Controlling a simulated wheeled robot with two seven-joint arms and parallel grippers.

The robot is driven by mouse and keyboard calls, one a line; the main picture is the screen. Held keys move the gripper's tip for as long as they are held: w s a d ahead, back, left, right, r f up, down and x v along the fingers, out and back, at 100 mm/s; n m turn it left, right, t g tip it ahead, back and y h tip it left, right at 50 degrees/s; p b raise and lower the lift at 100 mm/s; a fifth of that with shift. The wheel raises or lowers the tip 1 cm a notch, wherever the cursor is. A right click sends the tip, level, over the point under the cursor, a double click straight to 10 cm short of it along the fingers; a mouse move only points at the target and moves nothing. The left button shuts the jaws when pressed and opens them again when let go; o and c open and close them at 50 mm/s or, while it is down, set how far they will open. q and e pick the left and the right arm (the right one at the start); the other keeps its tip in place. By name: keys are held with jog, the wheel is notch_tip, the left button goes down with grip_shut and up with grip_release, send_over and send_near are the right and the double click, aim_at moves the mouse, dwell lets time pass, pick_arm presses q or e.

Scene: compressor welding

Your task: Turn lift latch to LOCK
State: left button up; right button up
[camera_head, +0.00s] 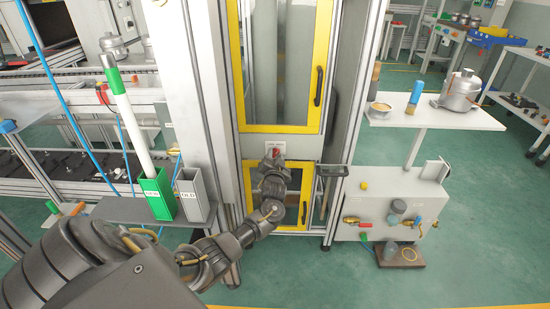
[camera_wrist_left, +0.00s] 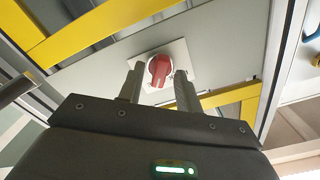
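The lift latch is a red rotary knob (camera_wrist_left: 159,69) on a pale square plate (camera_wrist_left: 185,72), set in the grey panel between two yellow-framed doors. In the head view the knob (camera_head: 275,151) is small, and its lettering is too small to read. My left gripper (camera_wrist_left: 158,80) is open, with its two fingers apart on either side of the knob in the picture. I cannot tell whether they touch it. In the head view my left gripper (camera_head: 274,160) is just below the knob and its fingers are hard to make out. My right gripper is not in view.
The upper yellow-framed door (camera_head: 283,129) has a dark handle (camera_head: 318,86). The lower yellow-framed door (camera_head: 293,226) is partly behind my left arm. A green and grey holder (camera_head: 157,195) stands at left. A white shelf (camera_head: 425,115) with a metal pot (camera_head: 461,90) is at right.

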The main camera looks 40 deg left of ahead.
pick_arm(q)
grip_shut()
